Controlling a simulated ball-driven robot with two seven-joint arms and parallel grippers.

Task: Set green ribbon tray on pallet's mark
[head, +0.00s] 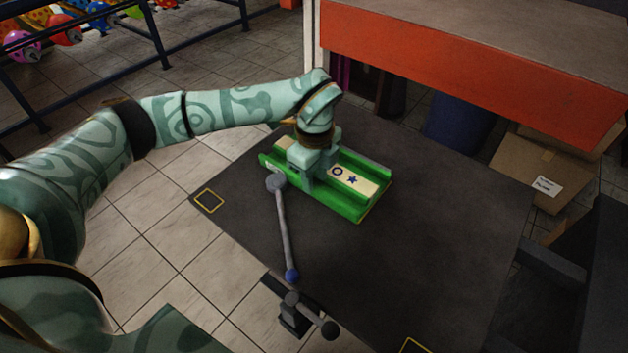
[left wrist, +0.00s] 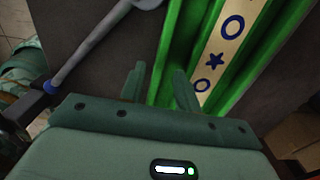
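The green ribbon tray (head: 352,211) has raised walls and a cream strip with dark blue ring and star marks. It lies on the dark pallet (head: 440,235), and also shows in the left wrist view (left wrist: 172,50). My left gripper (head: 310,172) is down at the tray's left part. In the left wrist view its two fingers (left wrist: 160,88) stand apart, with a green wall between them; contact is unclear. A yellow square outline (head: 208,200) marks the pallet's left corner. Another yellow outline (head: 415,346) is cut off at the bottom edge. My right gripper is not in view.
A grey rod with a blue knob (head: 292,276) runs close beside the tray's left end. A dark lever fitting (head: 295,312) stands at the pallet's front edge. Cardboard boxes (head: 545,172) and an orange-edged bench (head: 470,75) lie beyond. The pallet's right side is clear.

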